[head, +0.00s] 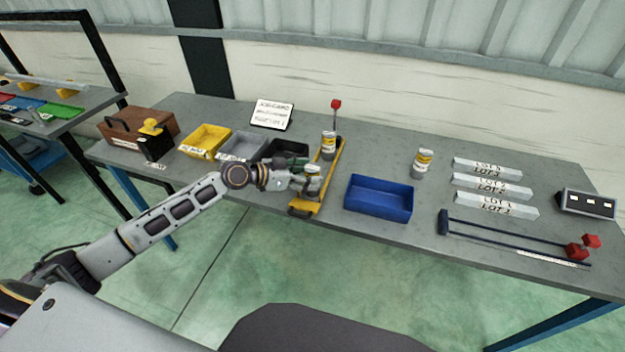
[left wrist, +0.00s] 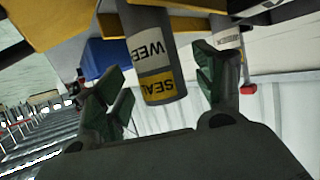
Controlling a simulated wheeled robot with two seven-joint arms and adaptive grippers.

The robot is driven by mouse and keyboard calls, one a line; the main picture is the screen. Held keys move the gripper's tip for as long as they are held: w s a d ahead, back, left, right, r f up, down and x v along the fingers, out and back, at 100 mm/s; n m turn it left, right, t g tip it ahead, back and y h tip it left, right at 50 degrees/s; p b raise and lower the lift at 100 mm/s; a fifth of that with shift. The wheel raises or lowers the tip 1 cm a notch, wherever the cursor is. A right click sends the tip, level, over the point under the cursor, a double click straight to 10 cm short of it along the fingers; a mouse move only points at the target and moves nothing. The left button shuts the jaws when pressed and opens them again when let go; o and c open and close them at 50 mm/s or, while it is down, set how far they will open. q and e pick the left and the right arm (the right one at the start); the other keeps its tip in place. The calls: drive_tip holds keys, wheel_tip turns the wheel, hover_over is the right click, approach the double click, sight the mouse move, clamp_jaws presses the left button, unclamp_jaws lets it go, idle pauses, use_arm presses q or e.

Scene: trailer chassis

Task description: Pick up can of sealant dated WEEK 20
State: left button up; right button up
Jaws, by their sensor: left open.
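My left gripper (head: 301,184) is at the front end of a yellow tray or rack (head: 334,158). The left wrist view shows its green-padded fingers (left wrist: 160,75) open, one on each side of a near can (left wrist: 152,50). The fingers look apart from the can. Its upside-down label shows "WEE" and "SEA"; the week number cannot be read. This can also shows beside the gripper in the head view (head: 313,169). A second can (head: 328,145) stands further back on the yellow rack. A third can (head: 422,163) stands on the table, right of the blue bin. My right gripper is not in view.
A blue bin (head: 378,211) stands right of the rack, and a black bin (head: 272,150) stands left of it. Grey and yellow bins (head: 205,155) stand further left. Lot-marked bars (head: 487,162) and red-ended rods (head: 510,238) lie at the right.

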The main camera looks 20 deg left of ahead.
use_arm(q)
drive_tip(key=shift+x, duration=1.05)
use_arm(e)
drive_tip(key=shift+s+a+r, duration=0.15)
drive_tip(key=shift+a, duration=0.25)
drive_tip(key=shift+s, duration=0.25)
use_arm(q)
drive_tip(key=shift+c, duration=0.2)
